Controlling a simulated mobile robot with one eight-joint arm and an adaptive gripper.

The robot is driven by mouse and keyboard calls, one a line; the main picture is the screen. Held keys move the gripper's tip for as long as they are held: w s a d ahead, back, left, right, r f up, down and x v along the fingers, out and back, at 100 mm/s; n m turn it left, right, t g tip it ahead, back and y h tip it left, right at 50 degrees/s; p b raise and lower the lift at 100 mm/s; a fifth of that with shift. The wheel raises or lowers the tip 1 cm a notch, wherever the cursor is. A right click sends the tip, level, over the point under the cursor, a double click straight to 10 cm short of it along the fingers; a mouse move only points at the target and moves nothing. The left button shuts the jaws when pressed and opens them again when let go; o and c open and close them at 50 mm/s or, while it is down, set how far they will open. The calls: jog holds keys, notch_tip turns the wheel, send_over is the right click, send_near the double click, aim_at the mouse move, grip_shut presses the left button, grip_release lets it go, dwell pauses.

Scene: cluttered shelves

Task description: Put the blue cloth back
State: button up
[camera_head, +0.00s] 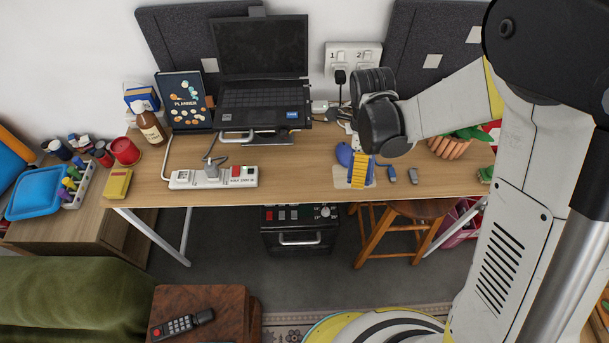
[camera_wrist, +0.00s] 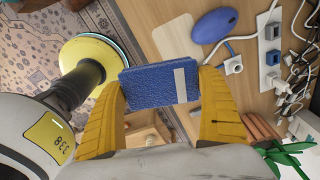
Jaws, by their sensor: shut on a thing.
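In the wrist view the blue cloth (camera_wrist: 160,86), a flat folded-looking block with a pale strip on it, sits between the two yellow fingers of my gripper (camera_wrist: 165,100). The fingers are shut on its two ends. In the head view my gripper (camera_head: 360,171) hangs over the front right part of the desk, with only bits of blue showing at the fingers. The height of the cloth above the desk is hard to tell. A pale mat (camera_head: 340,179) lies below or beside the fingers and is partly hidden.
A blue mouse-like oval (camera_head: 344,154) lies just behind my gripper. Two small plugs (camera_head: 390,174) lie to its right. A power strip (camera_head: 213,178) lies left, a laptop (camera_head: 262,75) stands behind, and a potted plant (camera_head: 452,146) stands right. Bare desk lies between strip and gripper.

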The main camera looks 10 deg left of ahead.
jog(key=s+a+m, duration=0.2)
jog(key=a, duration=0.2)
jog(key=b, duration=0.4)
send_over(303, 183)
jog(key=shift+y, duration=0.4)
notch_tip(303, 183, down, 7)
jog(key=shift+r, duration=0.15)
jog(key=shift+f+b, duration=0.95)
jog(key=shift+f, duration=0.95)
jog(key=shift+f, duration=0.2)
jog(key=o, duration=1.2)
jog(key=shift+r, duration=0.1)
jog(key=shift+r, duration=0.1)
